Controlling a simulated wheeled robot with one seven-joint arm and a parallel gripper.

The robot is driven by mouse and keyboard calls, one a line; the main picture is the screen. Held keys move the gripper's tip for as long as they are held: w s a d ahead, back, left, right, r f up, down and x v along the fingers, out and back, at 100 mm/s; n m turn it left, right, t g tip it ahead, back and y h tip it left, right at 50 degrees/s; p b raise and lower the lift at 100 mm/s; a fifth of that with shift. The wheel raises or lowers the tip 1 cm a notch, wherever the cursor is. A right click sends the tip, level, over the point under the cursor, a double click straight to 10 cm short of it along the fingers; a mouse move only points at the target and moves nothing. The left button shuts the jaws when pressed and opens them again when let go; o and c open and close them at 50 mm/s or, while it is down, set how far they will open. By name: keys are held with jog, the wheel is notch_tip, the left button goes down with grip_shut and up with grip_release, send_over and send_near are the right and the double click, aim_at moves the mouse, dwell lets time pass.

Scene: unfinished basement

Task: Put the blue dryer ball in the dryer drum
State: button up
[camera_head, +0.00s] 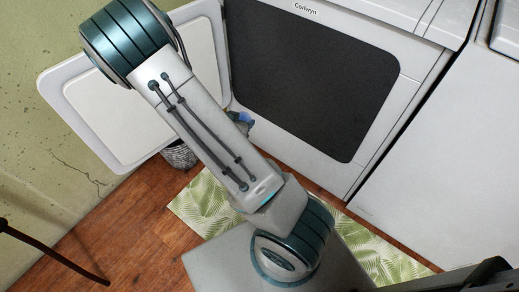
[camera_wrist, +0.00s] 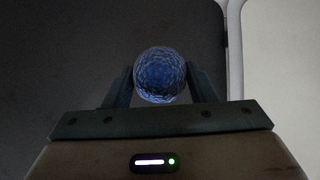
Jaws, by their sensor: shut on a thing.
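The blue dryer ball (camera_wrist: 160,75) is round with a textured surface. My gripper (camera_wrist: 160,82) is shut on it, with one finger on each side. In the head view the ball (camera_head: 247,117) is a small blue patch beside my arm, which hides most of the gripper. The white dryer (camera_head: 405,60) stands ahead, its door (camera_head: 95,95) swung open to the left. A large dark area with rounded corners (camera_head: 310,75) fills its front. No drum detail shows inside it. In the wrist view, dark grey lies behind the ball, with a white edge to the right.
A grey woven basket (camera_head: 179,155) stands on the floor below the open door, partly hidden by my arm. A green leaf-patterned mat (camera_head: 200,205) lies before the dryer on the wood floor (camera_head: 130,220). Another white appliance (camera_head: 450,150) stands close on the right. A wall is at left.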

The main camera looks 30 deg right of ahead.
jog(key=s+d+f+m+g+h+b, duration=0.25)
jog(key=s+d+f+b, duration=0.2)
jog(key=f+b, duration=0.25)
jog(key=w+d+b, duration=0.1)
jog(key=w+d, duration=0.5)
jog(key=d, duration=0.8)
jog(key=w+d+b, duration=0.1)
jog(key=w+d, duration=0.5)
jog(key=d, duration=0.9)
jog(key=w+d+b, duration=0.2)
jog(key=w+d, duration=0.4)
jog(key=d, duration=0.9)
jog(key=shift+m+t, duration=0.35)
jog(key=shift+t, duration=0.1)
jog(key=shift+w+h, duration=0.1)
jog(key=shift+h, duration=0.15)
